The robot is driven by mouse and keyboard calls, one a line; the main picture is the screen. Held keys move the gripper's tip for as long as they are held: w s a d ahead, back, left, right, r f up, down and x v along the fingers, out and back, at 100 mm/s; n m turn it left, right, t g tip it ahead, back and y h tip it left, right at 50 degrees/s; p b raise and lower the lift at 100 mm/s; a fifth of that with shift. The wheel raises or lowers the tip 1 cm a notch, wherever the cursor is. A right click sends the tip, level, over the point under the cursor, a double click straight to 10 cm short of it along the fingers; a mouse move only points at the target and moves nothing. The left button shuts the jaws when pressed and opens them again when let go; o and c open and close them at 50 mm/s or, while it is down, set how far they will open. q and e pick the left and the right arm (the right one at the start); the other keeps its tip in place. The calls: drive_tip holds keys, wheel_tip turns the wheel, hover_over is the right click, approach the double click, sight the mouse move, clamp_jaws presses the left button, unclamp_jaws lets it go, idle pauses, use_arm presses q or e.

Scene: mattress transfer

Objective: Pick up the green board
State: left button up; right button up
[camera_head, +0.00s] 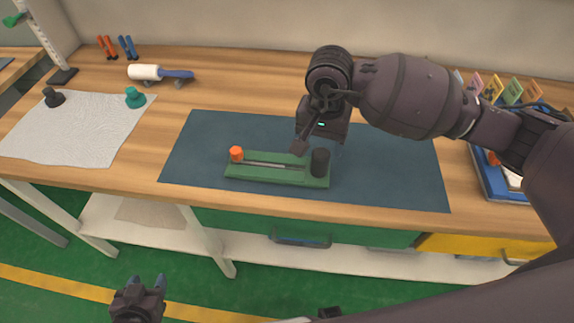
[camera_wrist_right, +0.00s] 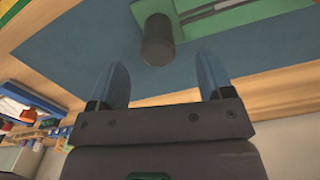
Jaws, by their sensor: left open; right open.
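The green board (camera_head: 262,177) lies flat on a dark blue mat (camera_head: 400,170) on the wooden workbench. It bears an orange knob (camera_head: 236,154) at its left end, a metal strip along its middle and a dark cylinder (camera_head: 320,162) at its right end. My right gripper (camera_head: 318,146) is above the mat, behind the board's right end. In the right wrist view, its two fingers (camera_wrist_right: 164,86) are apart and empty, with the dark cylinder (camera_wrist_right: 156,40) and green board (camera_wrist_right: 215,22) beyond them. My left gripper (camera_head: 145,284) is open and empty, low at the left, away from the bench.
A grey cloth (camera_head: 70,128) with a dark knob and a green knob lies at the left. A blue tray (camera_head: 490,175) is at the right. The mat left of the board is clear.

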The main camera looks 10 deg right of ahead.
sight(321, 154)
wheel_tip(321, 154, down, 2)
drive_tip(key=shift+f, duration=0.2)
drive_tip(key=shift+w+d+f, duration=0.1)
drive_tip(key=shift+d+f, duration=0.05)
drive_tip(key=shift+f, duration=0.7)
drive_tip(key=shift+w+d+f, duration=0.1)
drive_tip(key=shift+f, duration=0.8)
drive_tip(key=shift+w+d+f, duration=0.1)
drive_tip(key=shift+d+f, duration=0.05)
drive_tip(key=shift+f, duration=0.7)
drive_tip(key=c, duration=1.3)
